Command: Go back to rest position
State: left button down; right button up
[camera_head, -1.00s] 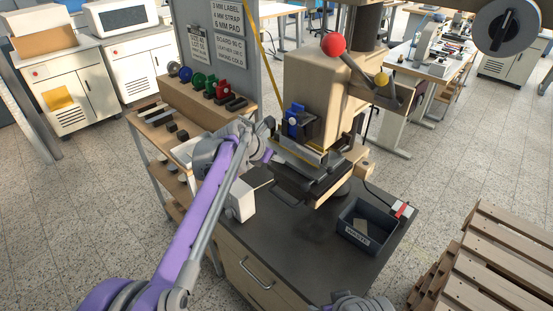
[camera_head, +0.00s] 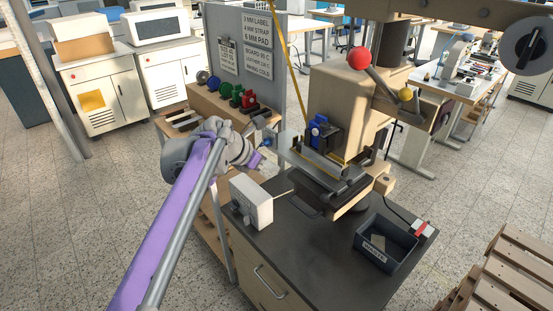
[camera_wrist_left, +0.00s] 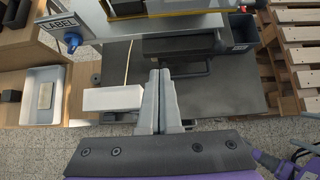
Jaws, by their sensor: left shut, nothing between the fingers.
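My left gripper (camera_head: 260,122) is at the end of the purple arm, in front of the shelf and left of the press. In the left wrist view its two grey fingers (camera_wrist_left: 160,78) are shut together with nothing between them. The fingers appear over the front of the bench, right of a white box (camera_wrist_left: 112,98). The stamping press (camera_head: 338,108) stands on the dark bench top (camera_head: 300,247), apart from the gripper in the head view.
The white box (camera_head: 251,201) sits at the bench's left edge. A grey waste bin (camera_head: 386,243) is at its right. The shelf (camera_head: 205,98) with colored rolls stands behind my left arm. Wooden pallets (camera_head: 505,275) are at the lower right. Open floor lies left of the arm.

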pick_arm(q)
jog(key=s+a+f+m+y, duration=0.2)
jog(key=s+a+f+m, duration=0.3)
jog(key=s, duration=0.6)
jog(key=s+a+f+m+y+p, duration=0.1)
jog(key=s+a+f+m+y, duration=0.1)
jog(key=s+a+f+m, duration=0.4)
jog(key=s+a+f+m+y+p, duration=0.1)
jog(key=s+a+f+m+y, duration=0.2)
jog(key=s+a+m, duration=0.8)
jog(key=s+f+m, duration=0.2)
jog(key=s+m, duration=0.1)
jog(key=s, duration=0.3)
jog(key=shift+s+f, duration=0.3)
jog(key=shift+s, duration=0.1)
jog(key=shift+d+r, duration=0.1)
